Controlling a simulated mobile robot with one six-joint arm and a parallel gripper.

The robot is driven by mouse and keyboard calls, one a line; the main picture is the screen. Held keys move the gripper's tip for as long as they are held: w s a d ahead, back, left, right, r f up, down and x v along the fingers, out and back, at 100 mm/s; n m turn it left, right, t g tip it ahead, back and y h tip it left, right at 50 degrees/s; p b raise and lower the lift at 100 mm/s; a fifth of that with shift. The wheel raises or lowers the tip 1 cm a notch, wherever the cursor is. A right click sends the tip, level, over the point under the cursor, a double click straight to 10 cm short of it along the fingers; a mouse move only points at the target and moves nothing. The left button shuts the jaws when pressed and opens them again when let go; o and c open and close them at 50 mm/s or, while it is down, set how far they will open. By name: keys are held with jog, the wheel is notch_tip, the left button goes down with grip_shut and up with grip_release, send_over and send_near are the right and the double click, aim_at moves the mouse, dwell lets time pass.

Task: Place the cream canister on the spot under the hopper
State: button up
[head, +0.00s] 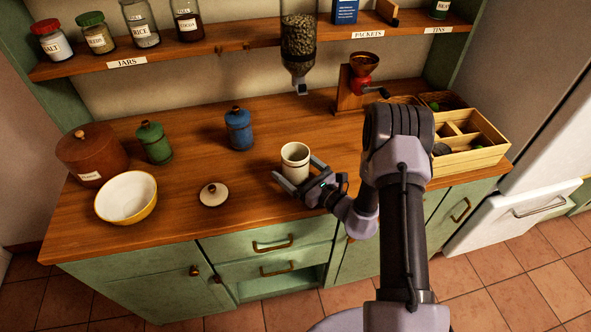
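The cream canister (295,162) stands upright and lidless on the wooden counter, near its front edge. Its cream lid (213,194) with a dark knob lies on the counter to the left. My gripper (295,167) reaches in from the right, low over the counter. Its two fingers are spread, one at the canister's front left and one at its right; I see no clear contact. The hopper (299,40), a clear container of dark beans with a spout, hangs at the shelf behind the canister. The counter below the spout looks bare; no marked spot can be made out.
A blue canister (238,129) and green canister (153,143) stand to the left, beyond them a brown crock (92,154) and yellow bowl (127,197). A grinder (358,88) stands right of the hopper, and a wooden divided box (470,158) at far right. Jars line the shelf (220,42).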

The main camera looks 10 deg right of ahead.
jog(key=shift+r, duration=0.1)
jog(key=c, duration=1.8)
